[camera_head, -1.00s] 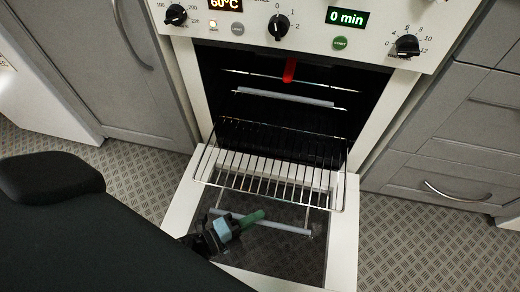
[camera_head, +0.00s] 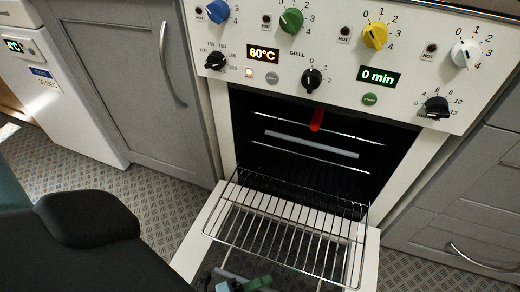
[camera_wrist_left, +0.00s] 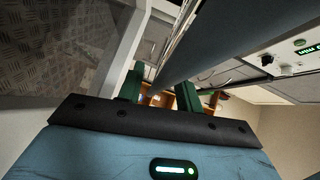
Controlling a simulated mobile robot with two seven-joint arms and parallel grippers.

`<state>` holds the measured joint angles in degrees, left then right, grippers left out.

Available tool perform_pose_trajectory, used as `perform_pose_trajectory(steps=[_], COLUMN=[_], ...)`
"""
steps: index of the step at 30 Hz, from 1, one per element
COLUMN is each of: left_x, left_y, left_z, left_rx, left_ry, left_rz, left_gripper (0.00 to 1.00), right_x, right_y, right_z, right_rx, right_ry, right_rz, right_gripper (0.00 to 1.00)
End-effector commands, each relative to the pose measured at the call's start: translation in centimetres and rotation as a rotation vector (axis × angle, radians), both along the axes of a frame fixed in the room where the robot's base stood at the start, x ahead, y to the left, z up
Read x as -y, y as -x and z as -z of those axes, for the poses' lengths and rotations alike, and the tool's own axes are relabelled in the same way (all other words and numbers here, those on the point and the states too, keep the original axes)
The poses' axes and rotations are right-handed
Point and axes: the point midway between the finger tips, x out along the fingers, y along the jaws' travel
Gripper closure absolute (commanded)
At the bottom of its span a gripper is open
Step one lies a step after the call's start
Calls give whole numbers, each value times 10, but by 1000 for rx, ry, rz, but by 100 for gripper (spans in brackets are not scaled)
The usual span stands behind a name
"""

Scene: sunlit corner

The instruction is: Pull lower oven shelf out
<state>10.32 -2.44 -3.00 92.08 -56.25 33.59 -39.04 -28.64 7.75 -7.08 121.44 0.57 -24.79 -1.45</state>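The oven (camera_head: 222,120) has its door (camera_head: 200,232) folded down. The lower oven shelf (camera_head: 285,232), a wire rack, sticks out of the cavity over the door, its front edge above the door glass. My left gripper (camera_head: 243,286), with green fingers, is low in the head view, beyond the rack's front edge and partly cut off by the frame. In the left wrist view its two fingers (camera_wrist_left: 160,92) stand apart with no shelf wire seen between them. A grey bar (camera_wrist_left: 225,40) passes close in front of them. My right gripper is not in view.
Inside the cavity are a pale bar (camera_head: 310,145) and a red piece (camera_head: 317,120). Grey cabinets stand left (camera_head: 130,80) and right (camera_head: 455,190) of the oven. A white appliance (camera_head: 55,100) is at far left. Patterned floor (camera_head: 165,190) lies clear on the left.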

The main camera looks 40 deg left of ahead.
Motion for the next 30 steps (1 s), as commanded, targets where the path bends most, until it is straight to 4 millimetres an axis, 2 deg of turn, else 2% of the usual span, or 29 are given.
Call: perform_pose_trajectory(steps=[10,22,30], left_x=[-2,-31,-38], left_y=[4,54,68], left_z=[0,-9,-11], left_rx=[-2,-2,0], left_ry=[-1,-1,0], left_rz=[0,-1,0], left_gripper=[65,65,65], right_x=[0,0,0], right_y=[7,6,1], right_z=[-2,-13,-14], right_rx=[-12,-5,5], right_ry=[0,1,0], right_rz=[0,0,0], right_gripper=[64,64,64])
